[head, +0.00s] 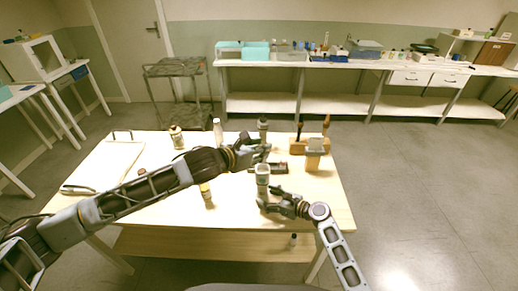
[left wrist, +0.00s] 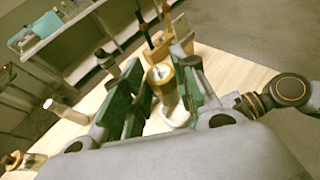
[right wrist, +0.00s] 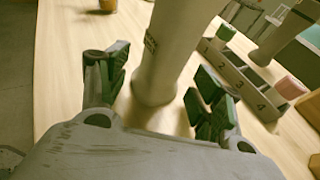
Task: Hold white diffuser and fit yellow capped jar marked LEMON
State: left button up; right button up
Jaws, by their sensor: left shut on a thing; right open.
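The white diffuser (head: 263,180) stands upright on the table, a pale cylinder with dark lettering in the right wrist view (right wrist: 165,55). My right gripper (head: 272,205) is open, its green-padded fingers on either side of the diffuser's lower part. My left gripper (head: 258,152) is above and behind the diffuser in the head view. In the left wrist view it is shut on a jar with a gold-yellow top (left wrist: 162,84). A white round rim (left wrist: 178,114) shows just below this jar. I cannot read the jar's label.
A numbered rack (right wrist: 240,80) stands close beside the diffuser. A wooden stand with tools (head: 313,146) is at the back right. A gold-topped jar (head: 177,137) and a white cylinder (head: 218,130) stand at the back. A yellowish jar (head: 205,190) stands under my left arm.

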jog(key=shift+x, duration=0.95)
jog(key=c, duration=0.5)
pick_arm(q)
send_over(259, 178)
jog(key=shift+w+f, duration=0.15)
jog(key=shift+f, duration=1.5)
jog(key=shift+w+f, duration=0.15)
jog(key=shift+f, duration=1.45)
dwell(0.4)
jog(key=o, duration=0.9)
